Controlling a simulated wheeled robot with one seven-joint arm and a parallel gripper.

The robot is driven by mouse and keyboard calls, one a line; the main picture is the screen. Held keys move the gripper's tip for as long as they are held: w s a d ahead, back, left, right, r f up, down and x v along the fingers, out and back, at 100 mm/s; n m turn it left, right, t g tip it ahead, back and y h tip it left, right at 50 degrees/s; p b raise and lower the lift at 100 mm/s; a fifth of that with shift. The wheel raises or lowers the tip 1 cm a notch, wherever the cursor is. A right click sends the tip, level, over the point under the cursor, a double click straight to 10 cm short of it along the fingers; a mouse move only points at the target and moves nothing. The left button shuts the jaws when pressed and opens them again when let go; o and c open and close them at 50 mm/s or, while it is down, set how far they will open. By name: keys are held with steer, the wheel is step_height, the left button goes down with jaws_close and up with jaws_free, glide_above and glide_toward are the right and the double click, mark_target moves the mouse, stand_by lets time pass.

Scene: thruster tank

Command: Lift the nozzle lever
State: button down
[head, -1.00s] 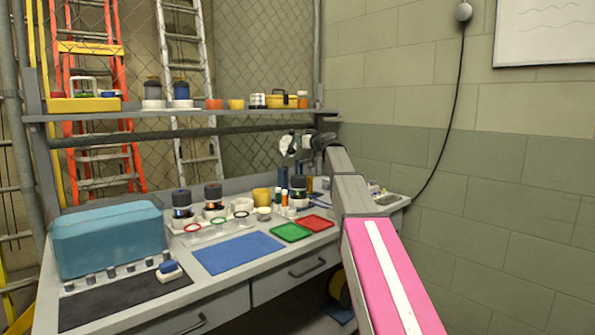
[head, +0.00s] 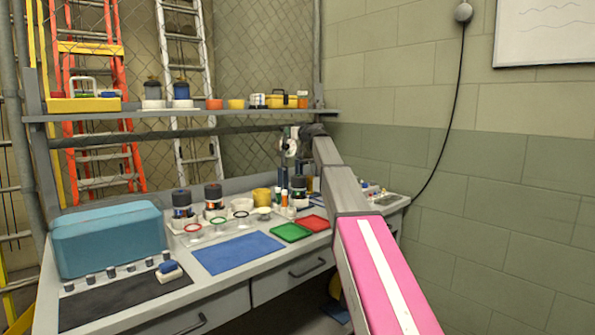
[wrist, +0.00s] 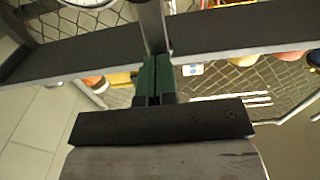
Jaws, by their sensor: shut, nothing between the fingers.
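I cannot make out a nozzle or its lever in either view. My gripper (wrist: 157,62) shows in the wrist view as two dark green fingers side by side, shut with nothing between them. Its tips point at a grey post and the dark shelf edge; I cannot tell how far off these are. In the head view the end of my arm (head: 290,143) is above the back right of the bench, just under the right part of the shelf. The fingers are not clear there.
The shelf (head: 215,115) carries pots and a yellow case (head: 281,101). On the bench are a teal box (head: 108,238), a blue mat (head: 238,252), green (head: 290,232) and red (head: 312,223) trays, and dark-topped jars (head: 213,197). A block wall (head: 480,180) stands right.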

steer(key=shift+x, duration=1.35)
steer(key=shift+r, duration=0.15)
steer(key=shift+s+d, duration=0.1)
steer(key=shift+s, duration=0.05)
steer(key=v, duration=0.6)
steer(key=shift+s+d, duration=0.25)
steer(key=shift+s, duration=0.05)
steer(key=shift+s, duration=0.1)
